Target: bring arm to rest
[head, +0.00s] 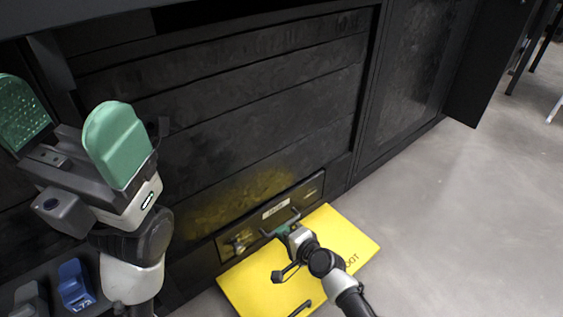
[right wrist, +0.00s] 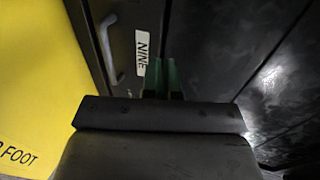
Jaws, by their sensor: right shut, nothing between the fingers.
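My right gripper (head: 283,230) is low in front of the dark cabinet, beside the bottom drawer. In the right wrist view its two green fingers (right wrist: 163,77) are together with nothing between them. My left gripper (head: 72,130) is raised at the left of the head view, its two green pads wide apart and nothing visible between them.
The bottom drawer (head: 312,189) has a white label reading NINE (right wrist: 142,52) and a metal handle (right wrist: 109,50) close to my right fingers. A yellow panel (head: 345,240) with lettering lies below it. Blue (head: 75,284) and grey items sit at lower left. Grey floor (head: 460,230) is clear at right.

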